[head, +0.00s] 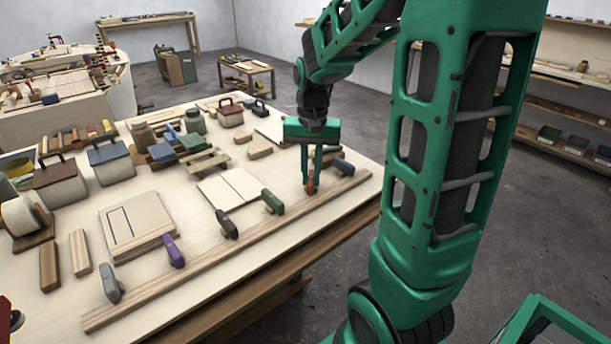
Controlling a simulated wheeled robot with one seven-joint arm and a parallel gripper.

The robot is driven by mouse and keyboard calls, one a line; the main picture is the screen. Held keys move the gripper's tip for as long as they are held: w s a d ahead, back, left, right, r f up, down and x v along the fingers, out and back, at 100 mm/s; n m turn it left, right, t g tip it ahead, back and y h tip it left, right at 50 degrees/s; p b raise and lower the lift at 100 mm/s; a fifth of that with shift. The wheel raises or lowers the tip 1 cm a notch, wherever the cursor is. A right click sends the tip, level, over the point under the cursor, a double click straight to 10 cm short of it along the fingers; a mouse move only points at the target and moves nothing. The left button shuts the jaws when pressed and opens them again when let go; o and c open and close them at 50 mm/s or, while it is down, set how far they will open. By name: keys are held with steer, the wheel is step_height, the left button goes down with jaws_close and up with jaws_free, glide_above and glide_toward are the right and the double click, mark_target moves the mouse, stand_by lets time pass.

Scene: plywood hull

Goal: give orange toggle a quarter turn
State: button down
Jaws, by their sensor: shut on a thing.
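The orange toggle (311,187) is near the right end of a long wooden strip (230,243) along the table's front edge. My gripper (308,180) points down over it and is shut on it. The fingers partly hide the toggle, so its exact angle is hard to tell. Other toggles stand in the same row: grey (111,289), purple (173,252), black (227,225), green (272,202) and dark blue (343,166). The dark blue one is close to the right of my gripper, and the green one is to its left.
The table (205,255) holds flat boards (135,222), lidded boxes (108,162), jars (194,122) and wood blocks (259,148) behind the row. A tape roll (20,217) stands at the left. Shelves (560,105) line the right wall, with open floor before them.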

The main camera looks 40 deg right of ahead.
mark_target(310, 176)
steer(key=n, duration=0.4)
steer(key=shift+w+r+n, duration=0.15)
steer(key=shift+w+n, duration=0.05)
steer(key=shift+n, duration=2)
steer(key=c, duration=1.8)
jaws_free()
steer(key=shift+o, duration=0.4)
steer(key=shift+s, duration=0.1)
step_height(310, 176, up, 11)
steer(key=shift+f, duration=0.2)
